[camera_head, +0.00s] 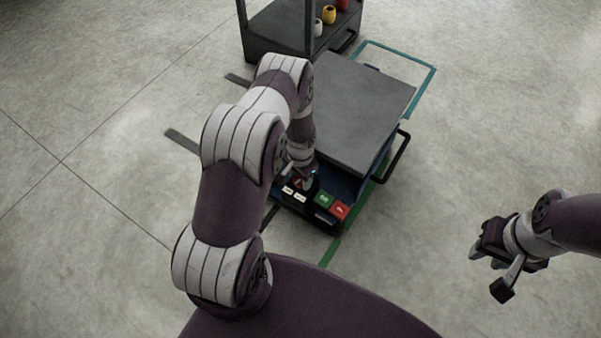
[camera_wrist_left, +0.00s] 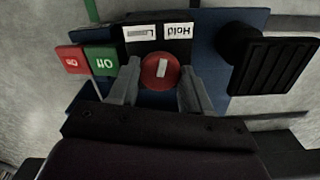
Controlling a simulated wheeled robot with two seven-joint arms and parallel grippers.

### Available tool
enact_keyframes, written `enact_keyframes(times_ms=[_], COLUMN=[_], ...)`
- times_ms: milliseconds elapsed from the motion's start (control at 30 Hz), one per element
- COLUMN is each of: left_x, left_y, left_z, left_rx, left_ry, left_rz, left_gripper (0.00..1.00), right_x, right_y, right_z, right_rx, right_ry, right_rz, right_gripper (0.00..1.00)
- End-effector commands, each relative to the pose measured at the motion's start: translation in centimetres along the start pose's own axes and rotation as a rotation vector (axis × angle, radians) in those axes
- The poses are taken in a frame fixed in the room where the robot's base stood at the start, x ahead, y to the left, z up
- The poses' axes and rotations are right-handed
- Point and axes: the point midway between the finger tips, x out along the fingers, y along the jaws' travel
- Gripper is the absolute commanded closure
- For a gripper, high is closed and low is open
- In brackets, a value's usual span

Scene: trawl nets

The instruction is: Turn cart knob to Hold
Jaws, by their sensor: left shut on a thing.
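The cart (camera_head: 366,107) has a dark flat top and a blue control panel at its near end. The red round knob (camera_wrist_left: 161,70) with a white mark shows in the left wrist view. The mark points up the picture, leaning slightly right, toward the gap between two white labels. The Hold label (camera_wrist_left: 178,31) is upside down on the right; the other label (camera_wrist_left: 139,33) is left of it. My left gripper (camera_wrist_left: 160,86) is shut on the knob, a finger at each side; it also shows in the head view (camera_head: 302,183). My right gripper (camera_head: 488,272) is open and empty over the floor.
A green button (camera_wrist_left: 102,60) and a red button (camera_wrist_left: 72,59) sit beside the knob on the panel. A black ribbed block (camera_wrist_left: 274,62) is on the other side. A dark shelf cart (camera_head: 283,32) stands behind. The floor at right is clear.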

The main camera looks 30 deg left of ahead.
Motion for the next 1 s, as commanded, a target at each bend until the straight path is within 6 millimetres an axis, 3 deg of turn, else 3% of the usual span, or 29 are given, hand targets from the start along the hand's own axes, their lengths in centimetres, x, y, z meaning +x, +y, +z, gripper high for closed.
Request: enact_keyframes(times_ms=[500, 1000], left_x=[-0.1, 0.0], left_y=[0.0, 0.0], left_z=[0.0, 0.0], left_rx=[0.410, 0.554], left_ry=[0.000, 0.000], left_rz=[0.000, 0.000], left_gripper=[0.82, 0.82], right_x=[-2.0, -2.4], right_y=[0.0, 0.0], right_z=[-0.2, -0.3], right_rx=[0.000, 0.000], right_ry=[0.000, 0.000], right_rz=[0.000, 0.000], right_gripper=[0.66, 0.66])
